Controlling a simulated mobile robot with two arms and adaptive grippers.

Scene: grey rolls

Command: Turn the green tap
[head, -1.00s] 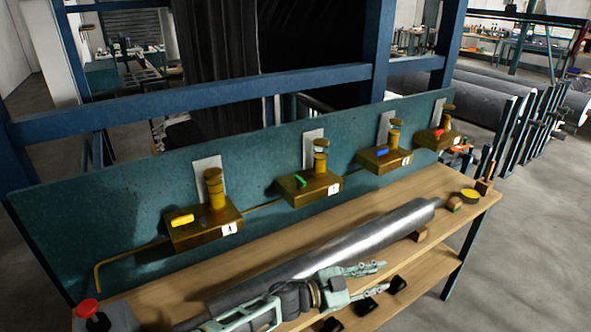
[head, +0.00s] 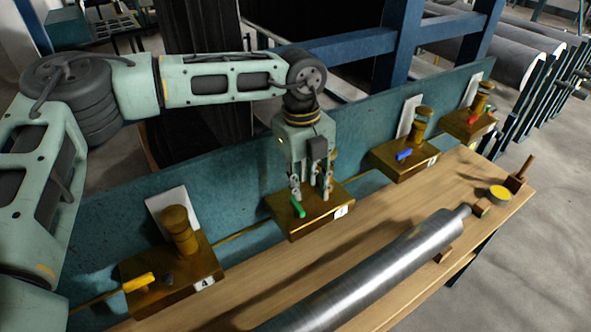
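The green tap (head: 298,207) is a small green lever on top of a brass box (head: 302,226), the second from the left along the teal panel. My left gripper (head: 312,194) comes down from above and points at this box. Its two fingers are apart, with a gap between them. The left finger is right beside the green lever; I cannot tell whether they touch. The brass column of this box is hidden behind the gripper. My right gripper is not in view.
Similar brass boxes carry a yellow tap (head: 138,283), a blue tap (head: 404,154) and a red tap (head: 472,120). A grey metal roll (head: 375,272) lies along the wooden bench (head: 290,278). A yellow round item (head: 500,192) sits at the bench's right end.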

